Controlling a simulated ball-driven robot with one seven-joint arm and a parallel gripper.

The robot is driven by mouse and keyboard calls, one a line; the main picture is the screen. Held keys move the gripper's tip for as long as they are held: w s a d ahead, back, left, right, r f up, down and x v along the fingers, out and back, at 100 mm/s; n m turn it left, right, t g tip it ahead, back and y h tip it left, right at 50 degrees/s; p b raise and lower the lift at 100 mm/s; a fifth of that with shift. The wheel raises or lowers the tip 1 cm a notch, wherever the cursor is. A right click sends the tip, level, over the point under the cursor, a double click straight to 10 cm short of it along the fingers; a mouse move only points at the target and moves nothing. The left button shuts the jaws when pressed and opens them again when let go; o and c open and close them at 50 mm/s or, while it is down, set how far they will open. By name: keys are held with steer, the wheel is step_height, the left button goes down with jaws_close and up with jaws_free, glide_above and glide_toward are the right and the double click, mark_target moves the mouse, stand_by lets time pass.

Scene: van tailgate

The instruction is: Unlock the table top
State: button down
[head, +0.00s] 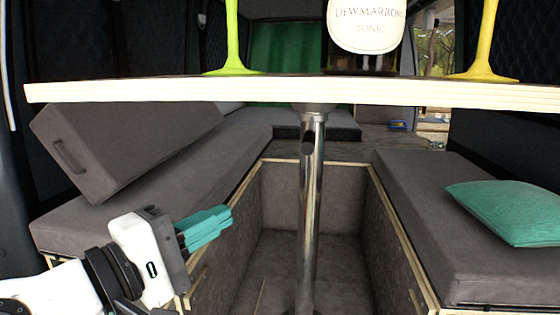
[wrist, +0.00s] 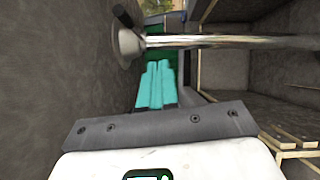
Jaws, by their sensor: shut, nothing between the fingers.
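The table top (head: 180,92) spans the head view as a pale-edged board, seen almost edge-on. A chrome post (head: 312,210) holds it up from below. A dark knob or lever (head: 308,144) sits on the post just under the table top. In the wrist view, the dark lever (wrist: 123,17) sticks out beside the flared top of the chrome post (wrist: 220,41). My gripper (head: 228,217) is at the lower left, below the table top and left of the post, apart from both. Its teal fingers, also in the wrist view (wrist: 157,68), are shut and empty.
A grey cushioned bench (head: 110,215) with a tilted grey box-like cushion (head: 125,140) is on the left. Another bench (head: 430,210) with a green pillow (head: 510,210) is on the right. A lime glass (head: 233,45), labelled bottle (head: 366,25) and yellow glass (head: 486,45) stand on the table.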

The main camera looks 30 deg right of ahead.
steer(key=shift+h, duration=0.5)
steer(key=a+r, duration=0.1)
steer(key=s+r, duration=0.1)
steer(key=r, duration=0.1)
steer(key=a+r, duration=0.1)
steer(key=shift+s+a+r, duration=0.15)
steer(key=shift+a+r, duration=0.1)
steer(key=shift+a, duration=0.1)
steer(key=shift+d, duration=0.1)
steer(key=s+d+p+x, duration=0.1)
steer(key=p+x, duration=0.3)
steer(key=x, duration=0.8)
steer(key=shift+s+d+r, duration=0.25)
steer(key=shift+s+d, duration=0.05)
steer(key=shift+s, duration=0.45)
